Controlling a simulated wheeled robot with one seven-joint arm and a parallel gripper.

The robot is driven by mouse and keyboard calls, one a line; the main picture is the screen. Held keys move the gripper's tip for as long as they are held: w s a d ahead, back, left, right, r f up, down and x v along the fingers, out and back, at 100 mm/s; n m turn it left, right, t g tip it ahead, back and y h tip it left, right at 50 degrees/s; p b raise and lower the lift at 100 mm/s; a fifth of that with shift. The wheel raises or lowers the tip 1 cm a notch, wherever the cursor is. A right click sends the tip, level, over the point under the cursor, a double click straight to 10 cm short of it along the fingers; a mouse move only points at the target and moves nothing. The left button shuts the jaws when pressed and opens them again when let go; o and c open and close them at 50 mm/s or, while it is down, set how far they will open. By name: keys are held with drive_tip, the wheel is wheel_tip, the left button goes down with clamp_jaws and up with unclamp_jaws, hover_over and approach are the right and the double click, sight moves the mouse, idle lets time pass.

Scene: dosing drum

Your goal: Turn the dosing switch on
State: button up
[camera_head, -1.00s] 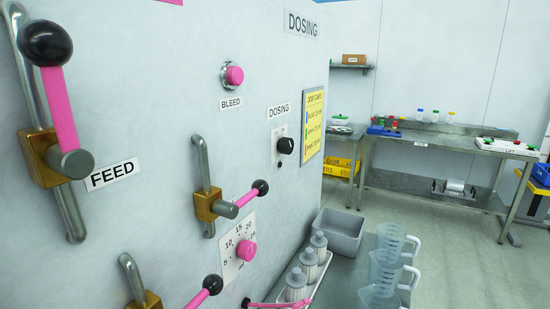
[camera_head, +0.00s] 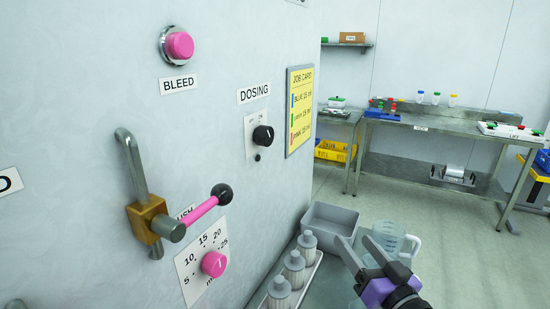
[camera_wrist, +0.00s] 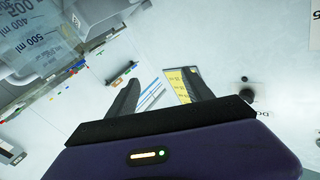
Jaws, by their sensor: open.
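The dosing switch (camera_head: 263,136) is a black round knob on a small white plate, under the DOSING label (camera_head: 253,92) on the grey panel. Its pointer direction is too small to tell. It also shows as a dark knob (camera_wrist: 247,92) at the right of the wrist view. My gripper (camera_head: 359,246) is purple and grey with dark fingers. It is open and empty, low and to the right of the switch, in front of the panel's right edge and apart from it. In the wrist view my fingers (camera_wrist: 162,92) stand apart, with the yellow job card beyond them.
The panel also carries a pink BLEED button (camera_head: 179,45), a pink-handled lever (camera_head: 207,207) and a pink dial (camera_head: 214,263). A yellow job card (camera_head: 300,108) is right of the switch. Bottles (camera_head: 294,268), a grey bin (camera_head: 328,225) and jugs (camera_head: 388,238) stand below.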

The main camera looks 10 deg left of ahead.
drive_tip(key=w+a+r+n+g+y, duration=0.4)
drive_tip(key=a+r+n+y, duration=0.25)
drive_tip(key=r, duration=0.35)
drive_tip(key=n+g+y, duration=0.3)
drive_tip(key=n+g, duration=0.4)
approach(270, 137)
drive_tip(key=a, duration=0.2)
drive_tip(key=shift+m, duration=0.25)
drive_tip(key=x, duration=0.2)
drive_tip(key=p+x, duration=0.1)
drive_tip(key=x, duration=0.3)
drive_tip(key=shift+w+a+r+p, duration=0.2)
drive_tip(key=shift+w+p, duration=0.1)
drive_tip(key=shift+w, duration=0.05)
drive_tip(key=shift+w+a+f, duration=0.15)
drive_tip(key=shift+w+a, duration=0.05)
drive_tip(key=shift+a, duration=0.3)
clamp_jaws()
